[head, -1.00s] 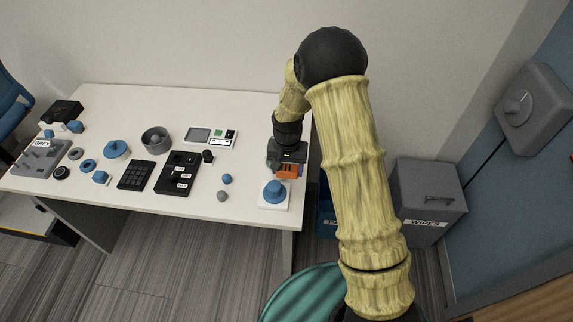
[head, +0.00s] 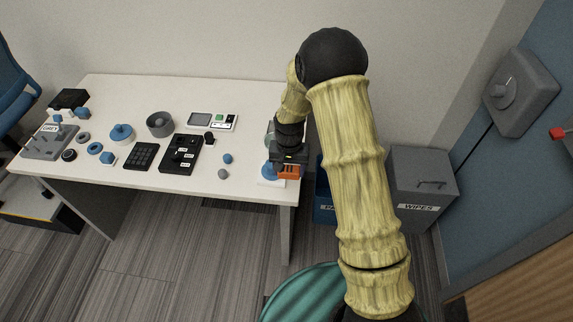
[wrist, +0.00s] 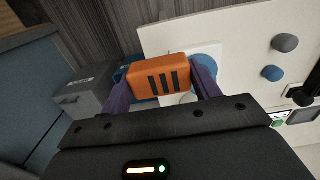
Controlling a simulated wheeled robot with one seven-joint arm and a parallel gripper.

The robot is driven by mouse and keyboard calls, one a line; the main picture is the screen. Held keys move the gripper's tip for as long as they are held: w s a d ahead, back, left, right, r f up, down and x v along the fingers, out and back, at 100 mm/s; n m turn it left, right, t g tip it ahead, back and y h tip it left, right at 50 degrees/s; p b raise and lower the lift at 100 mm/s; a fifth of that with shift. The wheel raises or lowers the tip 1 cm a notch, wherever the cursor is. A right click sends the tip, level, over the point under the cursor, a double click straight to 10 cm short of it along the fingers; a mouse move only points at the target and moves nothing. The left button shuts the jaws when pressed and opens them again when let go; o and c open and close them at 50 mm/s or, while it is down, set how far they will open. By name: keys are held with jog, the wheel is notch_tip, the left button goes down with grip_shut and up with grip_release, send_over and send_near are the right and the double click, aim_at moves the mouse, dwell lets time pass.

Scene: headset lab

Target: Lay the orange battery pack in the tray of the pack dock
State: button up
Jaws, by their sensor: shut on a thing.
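The orange battery pack (head: 289,172) is held in my gripper (head: 288,161), over the right end of the white table (head: 235,190). In the wrist view the pack (wrist: 158,75) sits between the two purple fingers of my gripper (wrist: 161,88), its dark-striped face toward the camera. It appears clear of the table top. A white unit with a grey recessed panel and a green square (head: 211,121), at the back of the table, may be the pack dock; I cannot tell for certain.
A blue dome on a white plate (head: 266,182) is beside and partly behind the pack. Blue and grey balls (head: 227,159), a black labelled box (head: 181,155) and a keypad (head: 142,157) lie leftward. A WIPES bin (head: 420,190) stands right of the table.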

jog(key=s+d+f+n, duration=0.2)
jog(key=s+d+f, duration=0.1)
jog(key=d+f, duration=0.5)
jog(key=shift+s+d+f, duration=0.2)
jog(key=shift+d+f, duration=0.15)
jog(key=shift+d, duration=0.75)
